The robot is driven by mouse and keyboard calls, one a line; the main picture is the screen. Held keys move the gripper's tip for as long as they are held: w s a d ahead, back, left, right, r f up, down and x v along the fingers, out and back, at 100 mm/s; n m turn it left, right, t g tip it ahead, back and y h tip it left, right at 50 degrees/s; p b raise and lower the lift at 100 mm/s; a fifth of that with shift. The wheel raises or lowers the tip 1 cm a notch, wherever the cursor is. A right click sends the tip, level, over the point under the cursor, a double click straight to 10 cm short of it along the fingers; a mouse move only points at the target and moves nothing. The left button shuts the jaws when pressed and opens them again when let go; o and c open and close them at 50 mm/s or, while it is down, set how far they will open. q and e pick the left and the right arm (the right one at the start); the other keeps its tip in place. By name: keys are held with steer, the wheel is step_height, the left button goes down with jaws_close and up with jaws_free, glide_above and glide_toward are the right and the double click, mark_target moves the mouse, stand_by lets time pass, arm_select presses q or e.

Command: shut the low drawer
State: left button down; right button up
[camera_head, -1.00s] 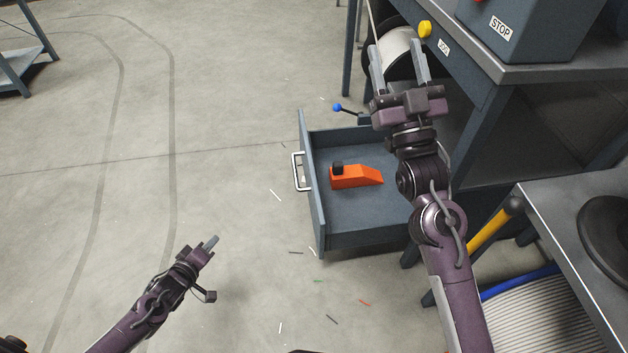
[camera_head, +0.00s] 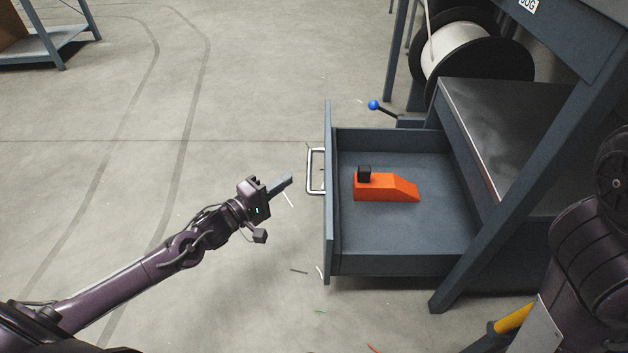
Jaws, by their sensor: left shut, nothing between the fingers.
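The low drawer (camera_head: 405,264) is pulled out to the left from under the grey bench. Its front panel (camera_head: 329,215) faces left and carries a pale bar handle (camera_head: 312,171). An orange wedge-shaped thing with a black knob (camera_head: 385,188) lies inside on the drawer floor. My left gripper (camera_head: 287,183) is shut and empty, a little left of the handle and apart from it in the picture. My right arm shows at the lower right edge, but its gripper is out of view.
The bench leg (camera_head: 500,200) stands in front of the drawer's right part. A cable reel (camera_head: 462,48) and a blue-knobbed lever (camera_head: 374,105) are behind the drawer. A shelf rack (camera_head: 45,45) stands far left. The floor left of the drawer is clear apart from small scraps.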

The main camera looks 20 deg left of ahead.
mark_target(308, 187)
arm_select(q)
steer(key=w+d+b, duration=0.4)
steer(key=shift+w+d+f, duration=0.25)
steer(key=shift+w+d, duration=0.15)
steer(key=shift+w+d+r+b, duration=0.2)
steer(key=shift+d+b, duration=0.35)
steer(key=shift+d, duration=0.1)
